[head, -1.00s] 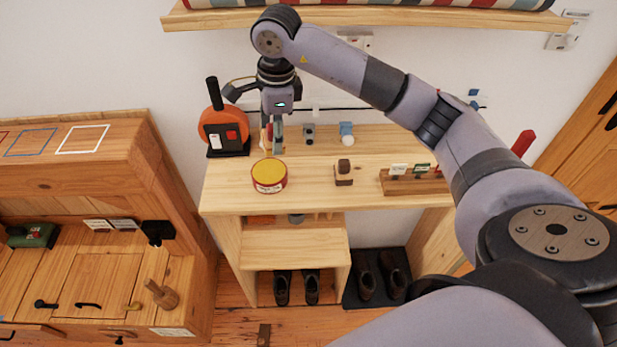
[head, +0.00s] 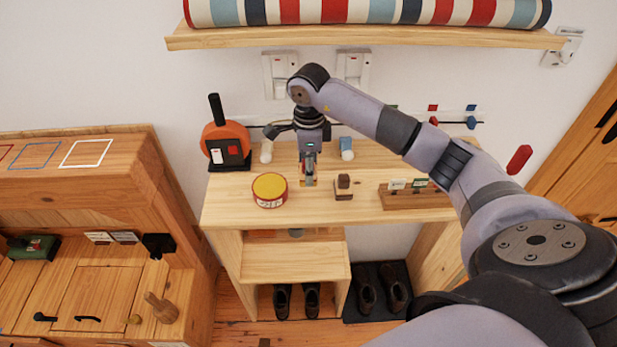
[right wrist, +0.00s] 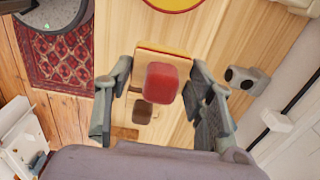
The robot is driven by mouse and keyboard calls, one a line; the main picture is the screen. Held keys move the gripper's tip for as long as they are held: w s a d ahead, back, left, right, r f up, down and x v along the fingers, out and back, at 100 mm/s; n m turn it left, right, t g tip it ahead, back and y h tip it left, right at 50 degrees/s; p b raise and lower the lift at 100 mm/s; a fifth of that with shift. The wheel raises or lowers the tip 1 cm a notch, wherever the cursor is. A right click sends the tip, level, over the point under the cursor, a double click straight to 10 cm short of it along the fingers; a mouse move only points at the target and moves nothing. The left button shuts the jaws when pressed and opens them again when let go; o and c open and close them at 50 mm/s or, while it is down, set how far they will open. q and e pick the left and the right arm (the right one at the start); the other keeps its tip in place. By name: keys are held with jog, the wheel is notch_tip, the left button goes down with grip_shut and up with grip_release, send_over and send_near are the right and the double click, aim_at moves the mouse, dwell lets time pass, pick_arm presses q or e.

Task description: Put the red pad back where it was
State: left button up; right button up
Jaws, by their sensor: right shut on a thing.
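The red pad (right wrist: 162,82) shows in the right wrist view as a rounded red block on a thin, pale, wood-coloured base. It sits between the two fingers of my right gripper (right wrist: 160,92), which is shut on it. In the head view my right gripper (head: 308,178) points down over the wooden bench top, between the round yellow-topped tin (head: 270,187) and a brown-knobbed block (head: 343,187). There the pad is mostly hidden by the fingers. I cannot tell whether it touches the bench. My left gripper is not in view.
An orange-and-black device (head: 226,142) stands at the bench's back left. A wooden rack with small labels (head: 412,195) stands at the right. Small items line the back edge. A cabinet at left has coloured outlines, one white (head: 86,153). Shoes (head: 297,298) stand below.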

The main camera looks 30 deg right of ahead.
jog(key=shift+f+p, duration=0.45)
jog(key=shift+f, duration=2.2)
jog(key=o, duration=1)
jog(key=shift+o, duration=0.2)
jog(key=shift+w+r, duration=0.15)
jog(key=shift+r, duration=0.4)
notch_tip(320, 180, up, 11)
jog(key=b, duration=0.3)
